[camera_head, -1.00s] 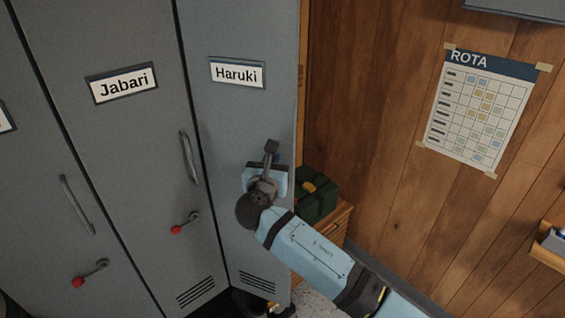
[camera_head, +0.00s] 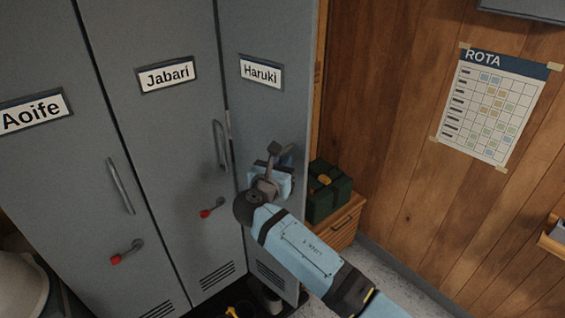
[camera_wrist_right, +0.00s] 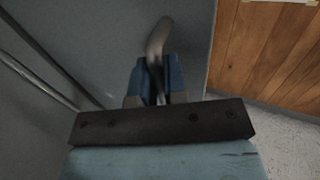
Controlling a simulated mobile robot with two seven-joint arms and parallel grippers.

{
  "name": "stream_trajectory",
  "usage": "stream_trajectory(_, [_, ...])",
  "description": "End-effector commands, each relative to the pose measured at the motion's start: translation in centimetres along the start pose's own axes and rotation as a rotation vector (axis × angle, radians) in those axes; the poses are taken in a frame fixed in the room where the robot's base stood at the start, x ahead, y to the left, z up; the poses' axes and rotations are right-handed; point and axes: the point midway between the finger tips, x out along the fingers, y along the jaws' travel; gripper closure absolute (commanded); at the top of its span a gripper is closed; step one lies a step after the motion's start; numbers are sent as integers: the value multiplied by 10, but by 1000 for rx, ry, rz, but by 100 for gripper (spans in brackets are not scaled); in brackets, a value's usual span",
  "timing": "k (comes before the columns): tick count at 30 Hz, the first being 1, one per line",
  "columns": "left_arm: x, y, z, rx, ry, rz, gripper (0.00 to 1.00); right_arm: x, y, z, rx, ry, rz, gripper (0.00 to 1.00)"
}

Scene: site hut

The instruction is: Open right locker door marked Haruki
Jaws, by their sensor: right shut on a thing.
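The right locker door marked Haruki (camera_head: 240,120) is grey and stands at an angle to the Jabari door, its right edge swung out towards me. Its white name plate (camera_head: 262,72) is at the top. My right gripper (camera_head: 272,172) is at the handle side of this door. In the right wrist view my gripper (camera_wrist_right: 156,85) has its blue fingers shut on the grey handle (camera_wrist_right: 158,38). The fingers hide part of the handle. The locker's inside is hidden behind the door. My left gripper is out of view.
The closed Jabari door (camera_head: 165,140) and Aoife door (camera_head: 60,165) lie to the left, with handles and red-tipped levers. A dark green case (camera_head: 327,192) sits on a wooden cabinet (camera_head: 345,222) just right of the door. Floor (camera_head: 375,275) shows free beyond my right arm.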

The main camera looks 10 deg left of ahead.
Motion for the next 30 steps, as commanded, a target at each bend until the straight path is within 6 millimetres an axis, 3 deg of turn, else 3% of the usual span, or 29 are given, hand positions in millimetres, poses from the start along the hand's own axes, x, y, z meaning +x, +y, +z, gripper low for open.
stream_trajectory(8, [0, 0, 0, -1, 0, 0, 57, 0, 0, 0, 0, 0, 1, 100])
stream_trajectory(9, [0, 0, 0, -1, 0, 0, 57, 0, 0, 0, 0, 0, 1, 85])
stream_trajectory(12, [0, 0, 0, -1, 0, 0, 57, 0, 0, 0, 1, 0, 1, 64])
stream_trajectory(23, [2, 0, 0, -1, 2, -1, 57, -5, 0, -1, 1, 1, 1, 64])
stream_trajectory(30, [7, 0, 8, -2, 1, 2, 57, -47, 1, -3, 4, 2, 4, 64])
